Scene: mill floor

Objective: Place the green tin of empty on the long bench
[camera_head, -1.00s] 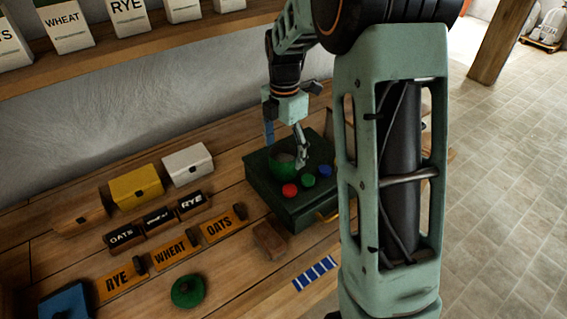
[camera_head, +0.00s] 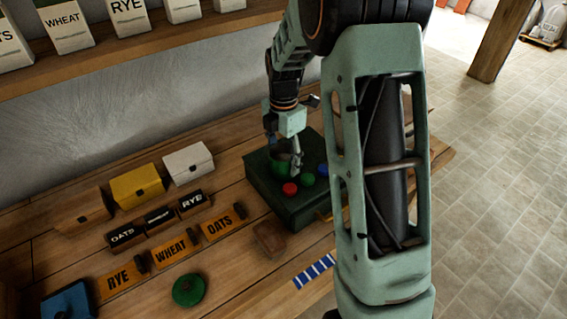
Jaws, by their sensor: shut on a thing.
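The green tin (camera_head: 279,163) is a small round open vessel at the middle of the view, over the top of a dark green box on the long bench (camera_head: 225,260). My gripper (camera_head: 287,151) is shut on the tin, with one light finger showing along its right side. The tin looks close to upright. I cannot tell whether its base touches the box, and its inside is mostly hidden.
The dark green box (camera_head: 290,209) carries red, green and blue round knobs. A green lid-like disc (camera_head: 188,290), a brown block (camera_head: 269,238), label plates (camera_head: 172,248) and yellow (camera_head: 137,187) and white (camera_head: 188,163) boxes stand left. Bare bench shows between them.

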